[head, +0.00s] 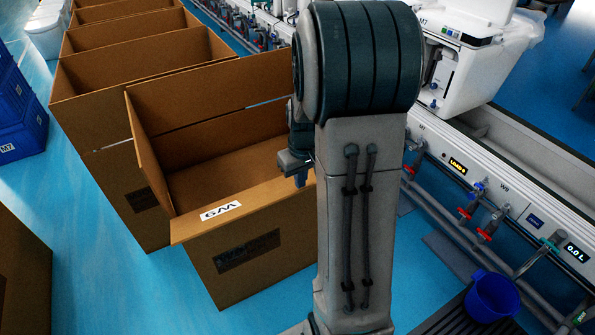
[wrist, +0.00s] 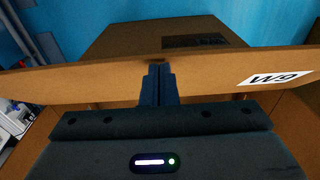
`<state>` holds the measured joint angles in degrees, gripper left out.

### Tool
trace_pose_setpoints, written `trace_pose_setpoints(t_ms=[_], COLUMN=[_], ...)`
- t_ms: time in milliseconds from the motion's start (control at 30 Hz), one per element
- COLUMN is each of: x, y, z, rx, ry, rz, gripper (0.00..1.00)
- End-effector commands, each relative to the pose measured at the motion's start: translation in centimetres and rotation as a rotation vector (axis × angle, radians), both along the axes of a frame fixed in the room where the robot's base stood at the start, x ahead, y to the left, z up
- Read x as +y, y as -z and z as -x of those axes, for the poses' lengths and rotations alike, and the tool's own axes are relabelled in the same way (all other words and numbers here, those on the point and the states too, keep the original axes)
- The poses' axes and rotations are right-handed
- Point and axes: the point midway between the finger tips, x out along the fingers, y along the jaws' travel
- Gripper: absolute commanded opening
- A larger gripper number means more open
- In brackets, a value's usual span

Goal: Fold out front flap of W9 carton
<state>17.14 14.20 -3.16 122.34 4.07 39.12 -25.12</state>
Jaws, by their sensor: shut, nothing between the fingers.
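The W9 carton (head: 245,263) is a brown open-topped box on the blue floor. Its front flap (head: 265,195) carries a white W9 label, upside down in the head view, and sits along the front top edge at a slant. The flap (wrist: 100,82) also crosses the wrist view as a wide band, with the label at right. My gripper (head: 300,178) is at the flap's right part in the head view, partly hidden by my arm. In the wrist view my gripper (wrist: 157,72) has its fingers together and empty, against or very near the flap; contact is unclear.
Several open cartons (head: 120,40) stand in a row behind. Blue crates (head: 20,115) are at the left. A test bench (head: 500,190) with valves and displays runs along the right, with a blue bucket (head: 492,297) below.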

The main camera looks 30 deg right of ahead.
Motion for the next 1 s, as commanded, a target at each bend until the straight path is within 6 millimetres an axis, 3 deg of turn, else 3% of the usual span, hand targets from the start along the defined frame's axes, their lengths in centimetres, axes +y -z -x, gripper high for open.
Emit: trace_pose_setpoints(t_ms=[167,433,733,1000], x=[0.0,0.1,0.1,0.1], y=[-0.6,-4.3,-10.4,-13.0], z=[-0.2,-1.8,-0.5,0.1], rx=[0.000,-0.003,-0.006,-0.001], ry=[0.000,-0.003,-0.002,-0.001], rz=[0.000,0.001,0.002,0.000], gripper=[0.00,0.00,0.00,0.00])
